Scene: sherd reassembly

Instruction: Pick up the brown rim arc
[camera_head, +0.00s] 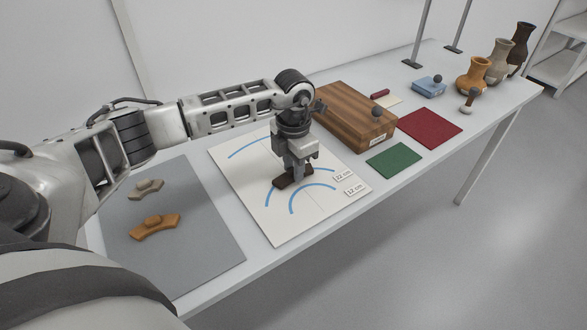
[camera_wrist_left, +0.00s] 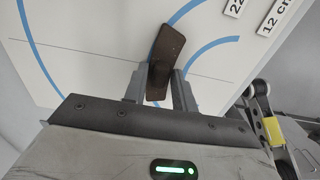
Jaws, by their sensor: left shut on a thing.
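The dark brown rim arc (camera_head: 281,184) is over the white chart with blue arcs (camera_head: 264,226). My left gripper (camera_head: 294,178) points down and is shut on it. The left wrist view shows the brown arc (camera_wrist_left: 168,50) standing between the two fingers (camera_wrist_left: 159,88), sticking out beyond their tips. I cannot tell whether the arc touches the chart or is just above it. The gripper hides part of the arc in the head view. My right gripper is not in view.
A grey mat (camera_head: 196,262) at left holds a beige sherd (camera_head: 146,189) and an orange sherd (camera_head: 155,229). A wooden box (camera_head: 350,112), a green mat (camera_head: 394,159) and a red mat (camera_head: 430,129) lie right of the chart. Several vases, including an orange one (camera_head: 473,78), stand at the far end.

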